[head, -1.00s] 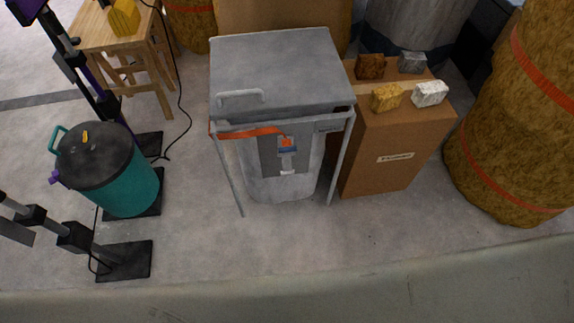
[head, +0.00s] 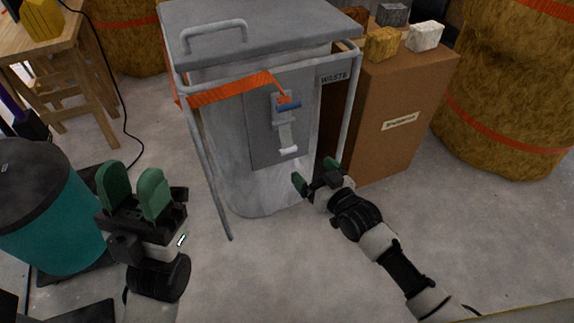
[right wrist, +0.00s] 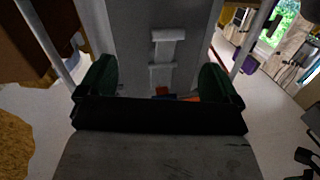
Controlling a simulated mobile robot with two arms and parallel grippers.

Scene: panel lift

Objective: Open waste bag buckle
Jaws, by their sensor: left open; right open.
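The waste bin (head: 255,35) has a grey lid with a handle, a tubular frame and a pale bag (head: 262,185). An orange strap (head: 225,92) runs across its front to the buckle (head: 287,104), which has orange and blue parts on a grey panel. A grey tab with a white end (head: 289,149) hangs below it. In the right wrist view the panel (right wrist: 130,50) and tab (right wrist: 166,45) show between the fingers. My left gripper (head: 134,190) is open and empty, left of the bin. My right gripper (head: 315,174) is open and empty, below and right of the buckle.
A cardboard box (head: 400,115) with several coloured blocks on top stands right of the bin. A teal drum (head: 48,225) stands at the left, near my left gripper. A large straw-coloured bale (head: 510,100) is at the right. The floor in front is clear.

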